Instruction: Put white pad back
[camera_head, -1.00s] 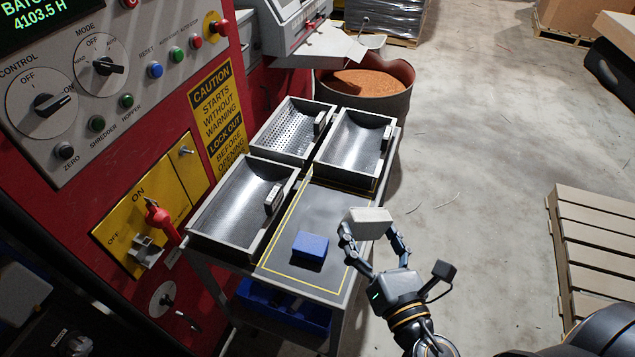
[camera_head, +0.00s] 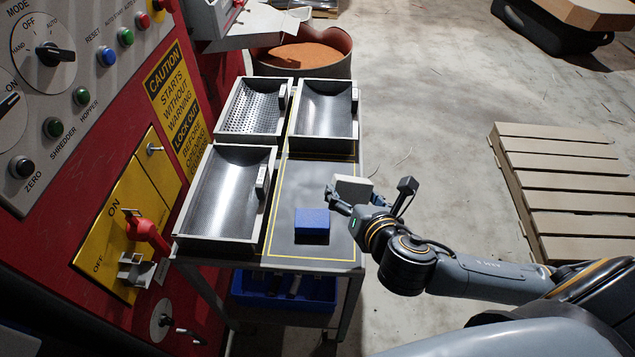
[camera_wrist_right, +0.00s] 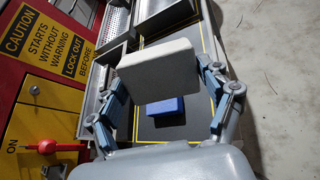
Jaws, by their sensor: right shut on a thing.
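The white pad (camera_head: 353,188) is a pale block held by my right gripper (camera_head: 350,197) over the right edge of the cart, beyond the blue pad. In the right wrist view the white pad (camera_wrist_right: 158,68) sits between the two fingers of my right gripper (camera_wrist_right: 160,85), which are shut on it. A blue pad (camera_head: 312,224) lies on the dark mat (camera_head: 290,190) with a yellow outline. It also shows below the white pad in the wrist view (camera_wrist_right: 166,106). I cannot tell how high the white pad is above the mat. My left gripper is out of view.
Three metal trays stand on the cart: a perforated one (camera_head: 287,99), a smooth one (camera_head: 355,125) and a larger one (camera_head: 185,235). The red machine panel (camera_head: 55,245) borders the left. Pallet slats (camera_head: 570,165) lie right. Some bare mat shows beside the blue pad.

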